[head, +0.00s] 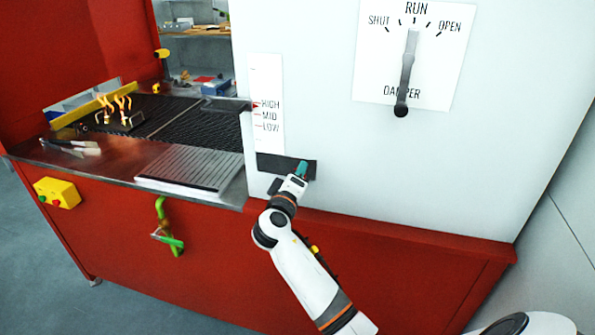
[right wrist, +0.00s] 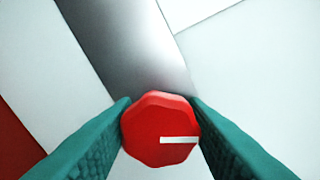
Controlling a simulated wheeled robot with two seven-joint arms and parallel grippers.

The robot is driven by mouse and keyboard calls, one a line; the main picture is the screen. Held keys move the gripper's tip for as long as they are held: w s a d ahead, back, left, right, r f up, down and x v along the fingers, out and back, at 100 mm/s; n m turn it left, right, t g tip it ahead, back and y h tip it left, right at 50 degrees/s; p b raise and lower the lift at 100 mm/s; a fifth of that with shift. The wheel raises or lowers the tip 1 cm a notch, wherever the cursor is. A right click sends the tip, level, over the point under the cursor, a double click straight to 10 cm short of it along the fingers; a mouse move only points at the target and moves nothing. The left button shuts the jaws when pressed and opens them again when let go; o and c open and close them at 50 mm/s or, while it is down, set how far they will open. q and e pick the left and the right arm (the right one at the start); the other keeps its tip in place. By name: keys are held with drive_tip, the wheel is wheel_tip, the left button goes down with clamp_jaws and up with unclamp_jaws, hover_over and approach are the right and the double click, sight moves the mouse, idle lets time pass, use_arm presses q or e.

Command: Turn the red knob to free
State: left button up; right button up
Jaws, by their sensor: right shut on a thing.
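The red knob (right wrist: 160,130) shows in the right wrist view as a faceted disc with a white mark running from its middle toward the right side of the picture. My right gripper (right wrist: 161,112) has its two teal fingers closed on the knob, one on each side. In the head view my right gripper (head: 301,168) reaches up to a dark plate (head: 272,162) low on the white machine face and hides the knob. Any lettering around the knob is not readable. My left gripper is not in view.
Above right, a damper lever (head: 406,75) hangs on a white dial card (head: 444,62). A HIGH/MID/LOW scale (head: 267,90) is left of it. The dark mesh belt (head: 185,118), a yellow button box (head: 57,192) and a green handle (head: 163,215) lie further left.

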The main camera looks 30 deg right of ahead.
drive_tip(key=n+p, duration=0.2)
drive_tip(key=n, duration=0.3)
drive_tip(key=shift+p, duration=0.35)
drive_tip(key=shift+n, duration=0.4)
drive_tip(key=o, duration=1)
drive_tip(key=shift+a, duration=0.15)
drive_tip(key=b+v, duration=0.3)
drive_tip(key=v, duration=0.9)
